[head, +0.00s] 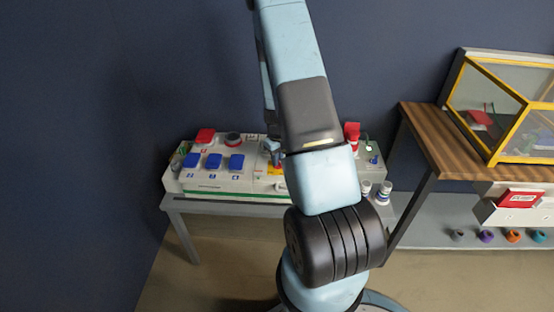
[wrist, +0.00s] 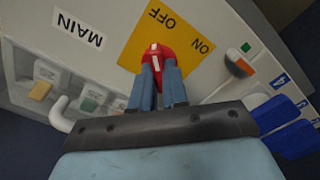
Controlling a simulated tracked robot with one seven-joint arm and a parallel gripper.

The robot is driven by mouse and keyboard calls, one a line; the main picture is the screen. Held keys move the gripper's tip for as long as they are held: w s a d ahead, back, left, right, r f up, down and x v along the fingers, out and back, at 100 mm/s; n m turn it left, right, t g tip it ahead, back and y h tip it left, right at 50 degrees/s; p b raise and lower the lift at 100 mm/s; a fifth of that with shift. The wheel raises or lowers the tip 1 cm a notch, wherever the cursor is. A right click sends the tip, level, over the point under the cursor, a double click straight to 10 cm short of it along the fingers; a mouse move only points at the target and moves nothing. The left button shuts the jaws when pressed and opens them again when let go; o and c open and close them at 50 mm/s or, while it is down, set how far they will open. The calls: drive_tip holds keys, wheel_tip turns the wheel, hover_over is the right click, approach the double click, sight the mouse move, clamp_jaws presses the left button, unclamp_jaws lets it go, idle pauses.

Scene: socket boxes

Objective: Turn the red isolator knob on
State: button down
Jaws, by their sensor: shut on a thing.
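The red isolator knob (wrist: 156,49) sits on a yellow plate (wrist: 140,47) marked OFF and ON in the wrist view. Its white line points up the picture, nearer the OFF word than the ON word. My gripper (wrist: 158,72) has its two blue fingers on either side of the knob and is shut on it. In the head view my gripper (head: 276,157) is at the panel beside the yellow plate (head: 274,170), and my arm hides much of that area. The knob is too small there to read.
The white socket box (head: 225,187) stands on a grey table, with blue covers (head: 210,161) left of my gripper. An orange-and-white lever (wrist: 238,64) is near the ON side. A label reads MAIN (wrist: 78,27). A wooden bench (head: 440,143) is at the right.

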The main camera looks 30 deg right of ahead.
drive_tip(key=shift+m, duration=0.5)
drive_tip(key=m, duration=0.3)
drive_tip(key=shift+d+m, duration=0.1)
drive_tip(key=shift+m, duration=0.3)
drive_tip(key=m, duration=0.4)
drive_tip(key=shift+d+m, duration=0.1)
drive_tip(key=shift+m, duration=0.2)
drive_tip(key=m, duration=0.4)
drive_tip(key=shift+s+d+m, duration=0.1)
drive_tip(key=shift+m, duration=2.1)
drive_tip(key=c, duration=1.1)
unclamp_jaws()
drive_tip(key=shift+c, duration=0.2)
drive_tip(key=shift+r, duration=0.15)
